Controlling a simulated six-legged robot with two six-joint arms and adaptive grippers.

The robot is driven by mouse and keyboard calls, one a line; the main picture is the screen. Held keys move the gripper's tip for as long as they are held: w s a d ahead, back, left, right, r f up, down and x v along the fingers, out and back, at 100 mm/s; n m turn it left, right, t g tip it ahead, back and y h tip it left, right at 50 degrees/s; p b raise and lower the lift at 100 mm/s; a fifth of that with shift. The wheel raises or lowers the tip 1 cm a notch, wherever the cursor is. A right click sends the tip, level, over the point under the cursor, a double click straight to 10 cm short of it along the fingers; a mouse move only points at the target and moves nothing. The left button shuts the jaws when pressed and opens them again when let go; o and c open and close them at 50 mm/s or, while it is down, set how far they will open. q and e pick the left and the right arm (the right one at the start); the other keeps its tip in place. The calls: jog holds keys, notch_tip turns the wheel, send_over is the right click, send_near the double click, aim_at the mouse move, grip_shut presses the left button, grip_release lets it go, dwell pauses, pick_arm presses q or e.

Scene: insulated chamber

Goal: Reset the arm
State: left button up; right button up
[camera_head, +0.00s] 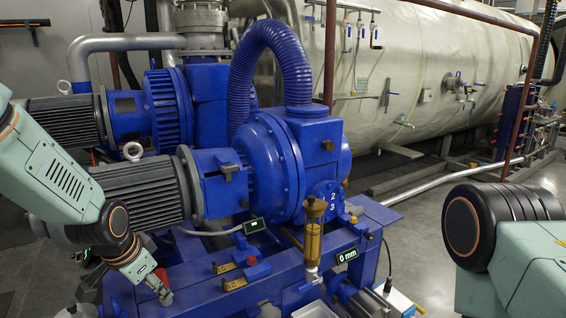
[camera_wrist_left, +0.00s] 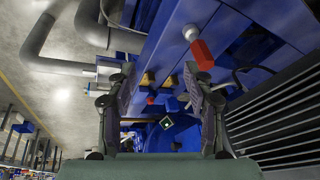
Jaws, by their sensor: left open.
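My left arm (camera_head: 50,170) comes in from the left in the head view, in front of the grey finned motor (camera_head: 140,190). My left gripper (camera_head: 162,290) points down near the left end of the blue pump frame (camera_head: 290,270). In the left wrist view the left gripper (camera_wrist_left: 162,105) has its two fingers wide apart, with nothing held between them. Part of my right arm (camera_head: 500,230) shows at the right edge of the head view. Its gripper is out of view.
An amber cylinder (camera_head: 313,235) and a "0 mm" display (camera_head: 347,256) are further right. Open floor (camera_head: 415,235) lies between the frame and my right arm.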

pick_arm(q)
jog(key=s+d+f+n+b, duration=0.2)
jog(key=s+f+n+b, duration=0.15)
jog(key=s+f, duration=0.6)
jog(key=s+d+f+n+b, duration=0.1)
jog(key=s+f+n+b, duration=0.3)
jog(key=f, duration=1)
jog(key=s+f+g+b, duration=0.2)
jog(key=s+f+b, duration=0.2)
jog(key=s+f, duration=0.3)
jog(key=s+f+g+b, duration=0.2)
jog(key=s+f+b, duration=0.2)
jog(key=s, duration=1.1)
notch_tip(320, 180, down, 4)
jog(key=shift+s+d+r+y, duration=0.25)
jog(key=shift+s+d+y, duration=0.1)
jog(key=shift+d+y, duration=0.1)
